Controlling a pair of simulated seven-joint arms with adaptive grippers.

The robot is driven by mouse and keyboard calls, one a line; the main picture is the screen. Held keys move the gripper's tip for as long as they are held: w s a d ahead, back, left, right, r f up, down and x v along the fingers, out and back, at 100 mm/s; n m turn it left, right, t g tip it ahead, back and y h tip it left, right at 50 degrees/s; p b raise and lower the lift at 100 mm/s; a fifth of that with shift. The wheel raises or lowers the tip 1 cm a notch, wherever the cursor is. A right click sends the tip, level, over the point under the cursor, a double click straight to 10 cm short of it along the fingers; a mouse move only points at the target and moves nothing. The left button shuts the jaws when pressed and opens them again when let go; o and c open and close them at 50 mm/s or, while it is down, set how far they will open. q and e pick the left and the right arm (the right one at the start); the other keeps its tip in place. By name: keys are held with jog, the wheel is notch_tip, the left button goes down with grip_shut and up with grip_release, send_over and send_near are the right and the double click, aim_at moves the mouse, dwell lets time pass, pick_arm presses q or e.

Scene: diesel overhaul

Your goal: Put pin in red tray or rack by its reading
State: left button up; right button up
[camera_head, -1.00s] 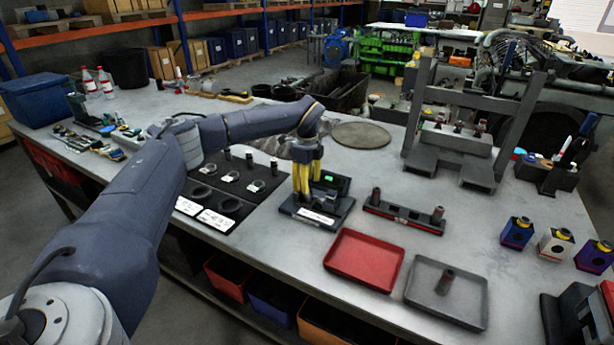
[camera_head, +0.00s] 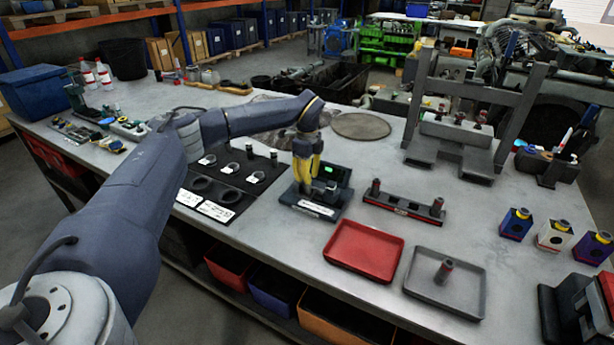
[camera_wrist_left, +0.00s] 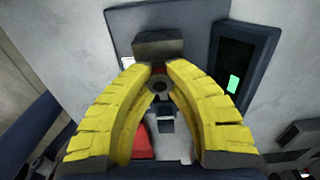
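My left gripper (camera_head: 304,184), with yellow fingers, is over the dark gauge (camera_head: 311,207), which has a lit green display (camera_head: 334,173). In the left wrist view, the fingers (camera_wrist_left: 160,72) close in on both sides of a dark hollow round pin (camera_wrist_left: 160,87); the pin's lower part is hidden. The red tray (camera_head: 363,251) is empty. The rack (camera_head: 403,205), dark with a red front strip, holds an upright pin at each end (camera_head: 376,187) (camera_head: 437,206). Another pin (camera_head: 444,270) stands in the grey tray (camera_head: 470,295). The reading is too small to read. My right gripper is out of view.
A black mat (camera_head: 208,191) with rings and white labels lies left of the gauge. A grey press frame (camera_head: 455,140) stands behind the rack.

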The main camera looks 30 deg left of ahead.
pick_arm(q)
grip_shut()
jog(key=shift+r, duration=0.3)
jog(key=shift+r, duration=2.45)
